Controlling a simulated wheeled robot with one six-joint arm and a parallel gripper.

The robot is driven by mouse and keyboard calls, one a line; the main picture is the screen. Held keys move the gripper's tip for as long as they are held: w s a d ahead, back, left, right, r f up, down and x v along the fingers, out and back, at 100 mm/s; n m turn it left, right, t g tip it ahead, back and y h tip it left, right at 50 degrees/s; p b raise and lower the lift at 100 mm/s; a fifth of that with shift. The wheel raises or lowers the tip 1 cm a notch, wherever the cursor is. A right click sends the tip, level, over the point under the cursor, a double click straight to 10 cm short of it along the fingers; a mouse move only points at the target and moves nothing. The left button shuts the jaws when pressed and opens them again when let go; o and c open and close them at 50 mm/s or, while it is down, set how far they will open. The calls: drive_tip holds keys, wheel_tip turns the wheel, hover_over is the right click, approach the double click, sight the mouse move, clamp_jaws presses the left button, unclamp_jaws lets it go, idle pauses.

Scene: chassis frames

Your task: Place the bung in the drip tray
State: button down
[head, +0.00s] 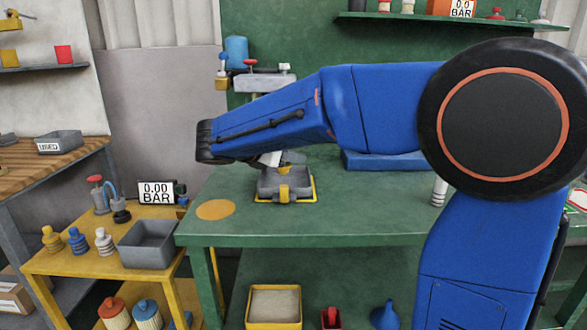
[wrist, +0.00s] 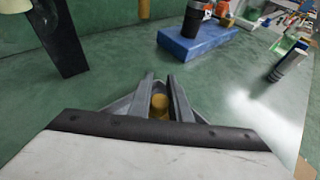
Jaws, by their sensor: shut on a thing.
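My gripper (head: 272,158) points down over a grey tray (head: 268,186) on the green bench, apparently the drip tray. The tray has a yellow base and a yellow bracket on its front. In the wrist view my gripper (wrist: 160,82) is shut on a mustard-yellow round piece (wrist: 160,103), apparently the bung. The tray's grey rim (wrist: 112,105) shows behind and below the fingers. In the head view the bung is mostly hidden by my arm and gripper. I cannot tell whether it touches the tray floor.
A flat orange disc (head: 215,209) lies left of the tray. A blue slab (head: 385,161) and a silver cylinder (head: 439,191) stand to the right. The bench front is clear.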

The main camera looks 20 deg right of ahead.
sight(293, 180)
drive_tip(key=shift+d+f, duration=0.15)
drive_tip(key=shift+f, duration=1.6)
drive_tip(key=shift+f, duration=0.15)
drive_tip(key=c, duration=1.9)
unclamp_jaws()
drive_tip(key=shift+r, duration=0.2)
drive_tip(key=v, duration=1.2)
drive_tip(key=shift+w, duration=0.1)
